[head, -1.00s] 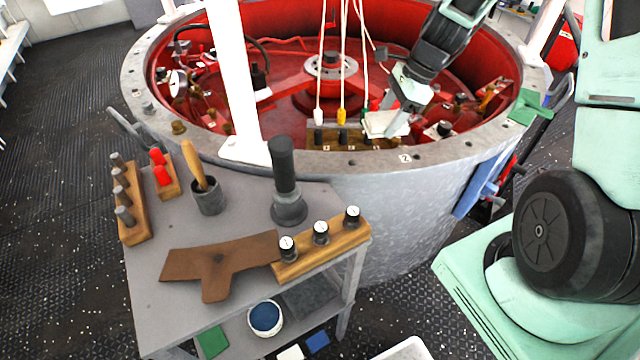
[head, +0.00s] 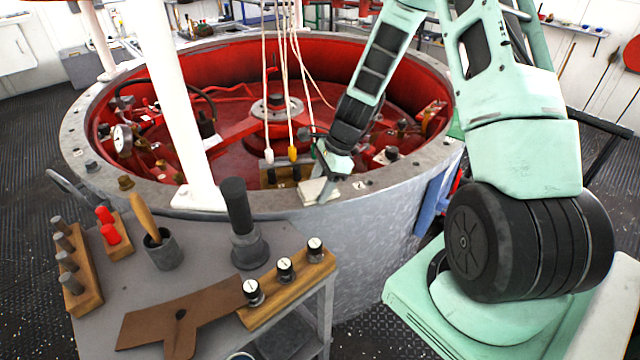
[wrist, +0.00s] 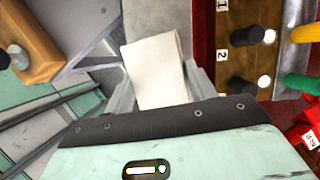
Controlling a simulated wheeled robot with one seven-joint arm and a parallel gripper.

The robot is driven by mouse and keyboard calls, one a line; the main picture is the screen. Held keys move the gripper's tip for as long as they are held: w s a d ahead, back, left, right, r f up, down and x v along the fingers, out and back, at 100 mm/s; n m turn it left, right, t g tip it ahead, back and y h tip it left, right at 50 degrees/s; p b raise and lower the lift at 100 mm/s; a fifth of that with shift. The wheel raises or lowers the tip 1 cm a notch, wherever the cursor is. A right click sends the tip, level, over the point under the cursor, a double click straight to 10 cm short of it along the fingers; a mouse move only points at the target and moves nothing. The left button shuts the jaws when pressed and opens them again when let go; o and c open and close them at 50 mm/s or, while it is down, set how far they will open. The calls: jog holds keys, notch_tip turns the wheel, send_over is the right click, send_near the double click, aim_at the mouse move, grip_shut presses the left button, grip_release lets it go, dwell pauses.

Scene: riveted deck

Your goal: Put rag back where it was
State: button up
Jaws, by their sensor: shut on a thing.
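The rag is a white folded cloth (head: 316,191) in the head view, at the front inner part of the tub's rim, left of the "2" label. My gripper (head: 322,177) is shut on it. In the wrist view the rag (wrist: 156,62) lies between the two fingers of my gripper (wrist: 160,88) and sticks out beyond them. Whether the rag touches the rim below I cannot tell.
A wooden block with numbered pegs (wrist: 238,45) is close beside the rag. Cords with coloured ends (head: 292,152) hang there. The grey cart (head: 205,285) holds a brown leather piece (head: 195,312), a wooden rack (head: 290,290) and a dark upright tool (head: 240,215). A white post (head: 180,100) stands on the rim.

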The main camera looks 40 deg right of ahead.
jog(key=shift+f, duration=0.2)
jog(key=o, duration=1.1)
jog(key=shift+r, duration=0.1)
jog(key=v, duration=1.2)
jog(key=shift+a+r, duration=0.1)
